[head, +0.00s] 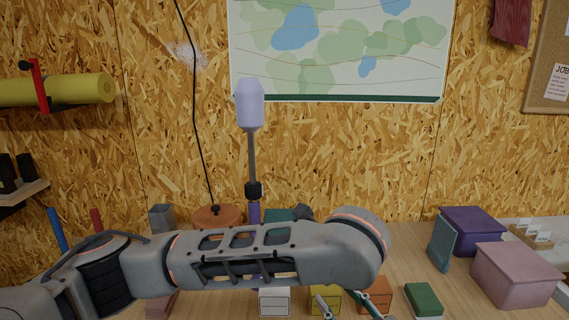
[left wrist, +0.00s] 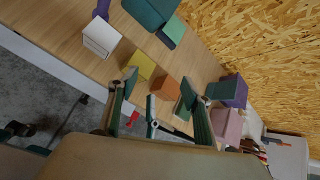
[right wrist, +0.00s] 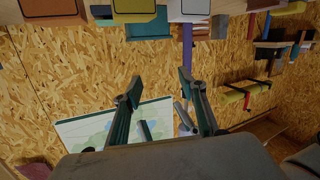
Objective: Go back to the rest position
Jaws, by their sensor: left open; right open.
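My left gripper (left wrist: 160,80) is open in the left wrist view, its two fingers spread apart over the bench. Nothing is between its tips. The yellow block (left wrist: 141,65) and orange block (left wrist: 165,88) lie beyond them. My right gripper (right wrist: 160,78) is open and empty in the right wrist view, with the board wall behind it. The bench objects show upside down at the top of that view. In the head view one of my arms crosses the lower picture from the left. Finger parts show below it at the bottom edge, largely cut off.
The bench (head: 410,262) holds a white box (head: 274,301), a green block (head: 423,299), a pink box (head: 517,274) and a purple box (head: 472,228). A tall lilac-topped object (head: 250,105) rises behind my arm. A map (head: 335,50) hangs on the wall.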

